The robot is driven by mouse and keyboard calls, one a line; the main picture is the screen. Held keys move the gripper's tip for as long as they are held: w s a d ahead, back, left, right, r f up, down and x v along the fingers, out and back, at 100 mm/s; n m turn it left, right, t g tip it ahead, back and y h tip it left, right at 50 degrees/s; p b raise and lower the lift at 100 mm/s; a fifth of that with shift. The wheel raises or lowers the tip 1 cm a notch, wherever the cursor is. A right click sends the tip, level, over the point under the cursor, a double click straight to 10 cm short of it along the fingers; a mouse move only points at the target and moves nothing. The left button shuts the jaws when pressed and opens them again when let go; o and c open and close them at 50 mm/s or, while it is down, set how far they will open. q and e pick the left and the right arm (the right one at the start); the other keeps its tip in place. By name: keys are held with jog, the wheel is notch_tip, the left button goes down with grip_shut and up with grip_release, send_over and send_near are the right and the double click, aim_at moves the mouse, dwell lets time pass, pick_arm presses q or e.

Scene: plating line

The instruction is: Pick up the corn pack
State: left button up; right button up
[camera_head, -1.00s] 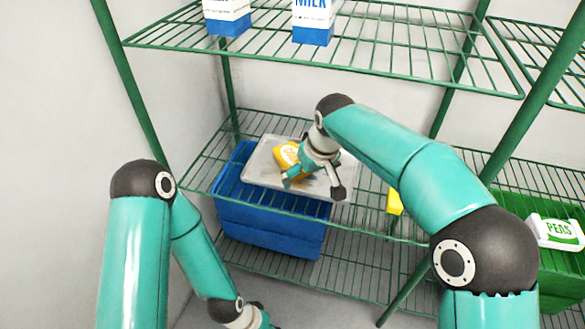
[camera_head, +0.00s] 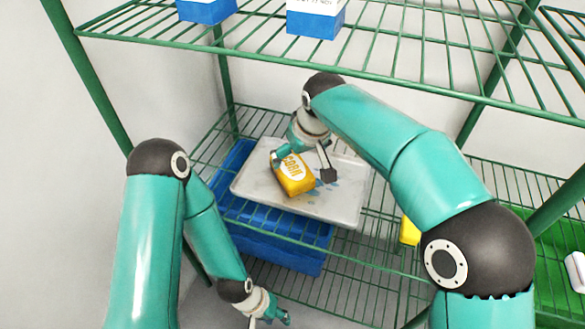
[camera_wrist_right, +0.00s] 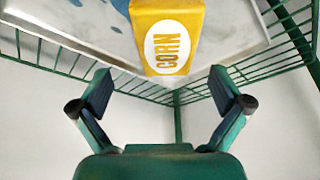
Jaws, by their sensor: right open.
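The yellow corn pack (camera_head: 293,176), with a white oval label, lies on a pale tray (camera_head: 338,205) on the middle shelf. In the right wrist view the corn pack (camera_wrist_right: 168,40) is ahead of the fingers, near the tray's edge. My right gripper (camera_head: 303,167) is open at the far end of the pack, its fingers spread to either side. The wrist view shows the right gripper (camera_wrist_right: 166,88) with nothing between its fingers. My left gripper (camera_head: 268,320) is low at the bottom of the head view, away from the shelf; its fingers are too small to judge.
A blue crate (camera_head: 285,255) stands below the tray. Milk cartons (camera_head: 315,18) stand on the green wire shelf above (camera_head: 400,62). A yellow item (camera_head: 409,231) and a green crate (camera_head: 560,255) are at the right.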

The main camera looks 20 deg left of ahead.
aim_at(292, 165)
jog(key=x, duration=0.1)
jog(key=b+x, duration=0.1)
jog(key=x, duration=0.1)
jog(key=b+x, duration=0.1)
jog(key=x, duration=0.1)
jog(key=shift+s+a+f, duration=0.25)
jog(key=shift+s+f, duration=0.05)
jog(key=shift+r, duration=0.1)
jog(key=c, duration=1.5)
jog(key=shift+r, duration=0.1)
